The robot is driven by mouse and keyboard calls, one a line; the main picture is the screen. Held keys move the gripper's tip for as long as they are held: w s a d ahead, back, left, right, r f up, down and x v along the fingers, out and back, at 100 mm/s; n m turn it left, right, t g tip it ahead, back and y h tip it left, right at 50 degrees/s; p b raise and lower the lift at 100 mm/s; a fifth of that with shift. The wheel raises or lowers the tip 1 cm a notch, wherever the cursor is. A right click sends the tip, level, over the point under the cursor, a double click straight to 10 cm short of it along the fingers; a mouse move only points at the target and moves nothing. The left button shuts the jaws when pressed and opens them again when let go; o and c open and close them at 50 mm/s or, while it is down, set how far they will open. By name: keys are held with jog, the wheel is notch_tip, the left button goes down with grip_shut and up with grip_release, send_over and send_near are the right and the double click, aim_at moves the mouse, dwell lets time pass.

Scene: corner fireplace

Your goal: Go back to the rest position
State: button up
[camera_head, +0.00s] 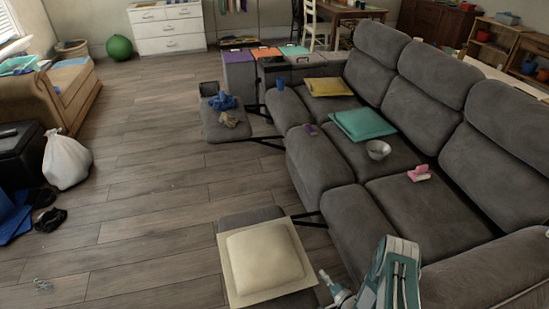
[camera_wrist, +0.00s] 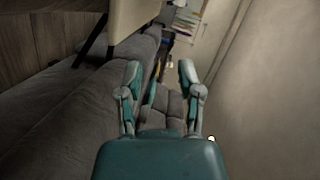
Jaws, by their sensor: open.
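My gripper (camera_wrist: 160,78) shows in the wrist view with its two teal and grey fingers spread apart. Nothing is between the fingers. Part of my teal arm shows at the bottom of the head view, in front of the near end of the sofa; the fingertips cannot be made out there. In the wrist view grey upholstery lies beyond and left of the fingers, and a plain pale surface fills the right side.
A grey sofa (camera_head: 445,212) fills the right, holding a yellow folder (camera_head: 328,87), a green folder (camera_head: 363,124), a metal bowl (camera_head: 378,150) and a pink object (camera_head: 419,174). A cream cushion (camera_head: 265,257) lies on an extended footrest. The wooden floor (camera_head: 150,190) is mostly clear left of it.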

jog(key=w+d+r+n+g+h, duration=0.1)
jog(key=w+d+r+n+h, duration=0.1)
jog(key=w+r, duration=0.6)
jog(key=w+d+r+n+g+h, duration=0.1)
jog(key=w+d+r+n+h, duration=0.3)
jog(key=r, duration=0.6)
notch_tip(320, 180, up, 21)
jog(key=g+h, duration=0.1)
jog(key=h, duration=0.1)
jog(key=s+a+r+g+h, duration=0.2)
jog(key=s+a+r, duration=0.2)
jog(key=s+r, duration=1)
jog(key=s+a+r+n+g, duration=0.1)
jog(key=s+a+r, duration=0.1)
jog(key=s, duration=0.8)
jog(key=s+a+r+n+g+y, duration=0.1)
jog(key=s+a+r+g, duration=0.1)
jog(key=s, duration=0.8)
jog(key=shift+s+a+r+n+y, duration=0.3)
jog(key=shift+s+a+r+n, duration=0.15)
jog(key=shift+a, duration=0.4)
